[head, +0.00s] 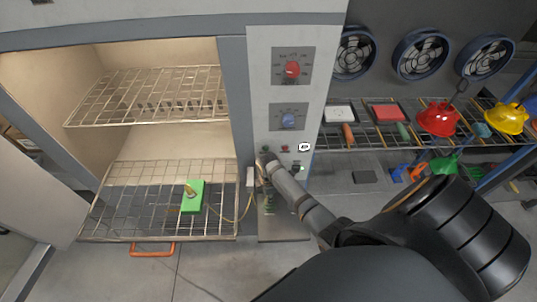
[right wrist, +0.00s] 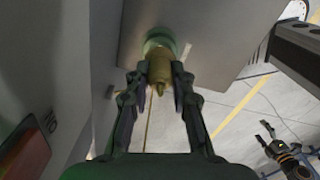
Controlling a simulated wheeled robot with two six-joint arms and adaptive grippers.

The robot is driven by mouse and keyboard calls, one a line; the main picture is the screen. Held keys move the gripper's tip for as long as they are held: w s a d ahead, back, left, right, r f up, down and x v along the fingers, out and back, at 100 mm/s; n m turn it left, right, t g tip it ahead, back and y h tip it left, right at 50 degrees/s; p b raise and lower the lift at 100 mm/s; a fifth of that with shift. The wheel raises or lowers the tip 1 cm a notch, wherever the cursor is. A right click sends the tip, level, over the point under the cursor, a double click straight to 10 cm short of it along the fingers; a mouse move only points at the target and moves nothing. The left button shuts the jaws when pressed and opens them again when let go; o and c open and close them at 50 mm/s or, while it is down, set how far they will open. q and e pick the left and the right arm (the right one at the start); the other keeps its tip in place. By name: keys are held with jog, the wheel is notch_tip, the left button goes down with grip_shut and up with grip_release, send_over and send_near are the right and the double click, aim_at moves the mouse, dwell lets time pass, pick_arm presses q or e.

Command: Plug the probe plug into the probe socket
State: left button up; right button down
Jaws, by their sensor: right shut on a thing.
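My right gripper (right wrist: 158,88) is shut on the brass-coloured probe plug (right wrist: 160,70). Right beyond the plug, a green ring (right wrist: 159,38), which looks like the probe socket, sits on the grey panel. The plug lines up roughly with the ring; I cannot tell whether it is inside it. In the head view my right gripper (head: 264,165) is at the oven's control panel, hiding the socket. The probe's cable (head: 238,215) runs to a green block (head: 192,197) on the lower rack. What looks like my left gripper (right wrist: 270,138) hangs empty with fingers apart at lower right in the wrist view.
The oven is open, with an upper wire rack (head: 150,95).

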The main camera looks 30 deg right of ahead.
jog(key=shift+f+b, duration=0.65)
jog(key=shift+f, duration=0.5)
jog(key=c, duration=1.1)
grip_release()
jog(key=shift+r, duration=0.25)
notch_tip(320, 180, up, 12)
jog(key=shift+f, duration=0.2)
jog(key=shift+f, duration=0.1)
